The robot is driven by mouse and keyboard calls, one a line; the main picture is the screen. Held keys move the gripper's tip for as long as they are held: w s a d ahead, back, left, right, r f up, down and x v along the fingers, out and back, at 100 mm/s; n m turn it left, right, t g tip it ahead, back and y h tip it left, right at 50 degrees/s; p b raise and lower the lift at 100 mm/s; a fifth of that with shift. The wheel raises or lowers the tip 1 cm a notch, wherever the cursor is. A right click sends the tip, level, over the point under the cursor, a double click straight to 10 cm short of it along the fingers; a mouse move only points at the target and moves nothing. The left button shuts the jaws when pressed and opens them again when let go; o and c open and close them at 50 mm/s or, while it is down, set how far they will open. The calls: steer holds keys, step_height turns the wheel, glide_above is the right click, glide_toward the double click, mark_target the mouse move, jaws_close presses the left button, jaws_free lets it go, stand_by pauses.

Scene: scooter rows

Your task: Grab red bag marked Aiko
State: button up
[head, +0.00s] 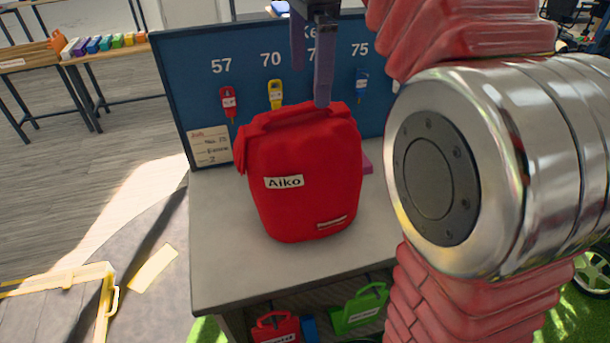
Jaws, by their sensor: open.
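A red bag (305,180) with a white label reading "Aiko" stands upright on the grey counter (225,245), in front of a blue key board. It has a top flap or handle strip and a second small label low on its front. My gripper (312,75) hangs from the top of the view, with its fingers pointing down above the bag's top. It is open and holds nothing. One fingertip appears to end right at the bag's top edge; I cannot tell whether it touches. The bag's back is hidden.
The blue key board (190,65) carries numbered hooks, with a red key tag (228,102) and a yellow one (275,95). A pink item (367,163) lies partly behind the bag. Below are a red case (275,328) and a green case (360,308). My arm covers the right side.

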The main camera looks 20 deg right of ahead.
mark_target(306, 104)
steer(key=shift+f, duration=1.2)
steer(key=shift+f, duration=0.1)
steer(key=shift+w+a+f, duration=0.1)
steer(key=shift+a+f, duration=0.05)
steer(key=shift+f, duration=1.1)
steer(key=shift+w+a+f, duration=0.1)
steer(key=shift+f, duration=1.15)
steer(key=c, duration=1.5)
steer(key=shift+r, duration=0.2)
step_height(306, 104, up, 10)
steer(key=shift+f, duration=0.15)
